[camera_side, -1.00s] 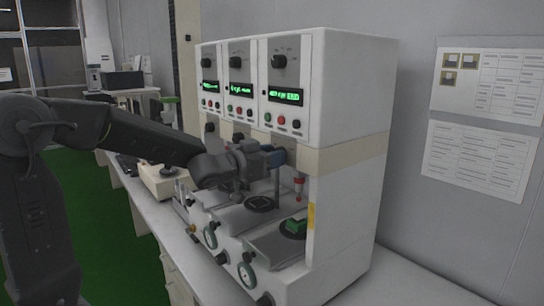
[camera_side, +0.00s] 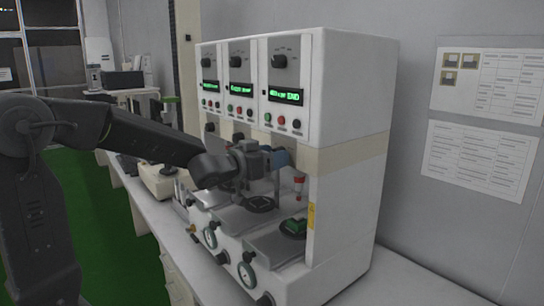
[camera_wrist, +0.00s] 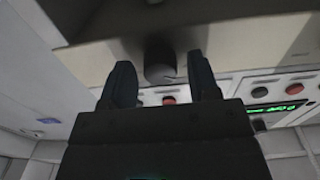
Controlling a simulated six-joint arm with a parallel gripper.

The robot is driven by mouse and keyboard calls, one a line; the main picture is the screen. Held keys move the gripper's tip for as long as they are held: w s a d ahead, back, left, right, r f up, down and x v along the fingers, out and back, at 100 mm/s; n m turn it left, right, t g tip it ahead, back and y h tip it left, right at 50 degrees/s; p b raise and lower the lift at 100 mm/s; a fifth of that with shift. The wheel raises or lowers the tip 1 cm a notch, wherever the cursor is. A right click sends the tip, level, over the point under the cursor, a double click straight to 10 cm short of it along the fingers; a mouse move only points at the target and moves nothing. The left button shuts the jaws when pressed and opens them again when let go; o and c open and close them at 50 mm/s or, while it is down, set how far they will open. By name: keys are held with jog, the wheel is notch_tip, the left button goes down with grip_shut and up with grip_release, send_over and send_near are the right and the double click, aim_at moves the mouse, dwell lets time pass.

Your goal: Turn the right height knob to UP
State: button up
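A white test machine (camera_side: 350,120) with three stations stands on the bench. My gripper (camera_side: 286,158) is in front of the beige band below its right control panel. In the wrist view my gripper (camera_wrist: 162,74) has its two dark fingers apart. A dark round knob (camera_wrist: 160,58) shows between the fingertips, with a visible gap on each side. In the side view the knob at this spot is hidden behind my gripper, so its setting cannot be read there. A faint pale mark shows on it in the wrist view.
Green displays (camera_side: 286,96) and coloured buttons (camera_side: 281,120) sit above my gripper. A red-tipped probe (camera_side: 299,183) hangs beside it over a green part (camera_side: 294,226) on the right platform. Round gauges (camera_side: 247,275) line the machine's lower front. The machine closely surrounds my gripper.

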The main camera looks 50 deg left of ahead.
jog(key=shift+o, duration=0.2)
jog(key=s, duration=1.4)
jog(key=shift+w, duration=0.1)
jog(key=s+d+f+g, duration=0.9)
jog(key=s+d+g, duration=0.2)
jog(key=s+g, duration=0.1)
jog(key=shift+s+d+f, duration=0.2)
jog(key=shift+s+f, duration=0.1)
jog(key=shift+f, duration=0.05)
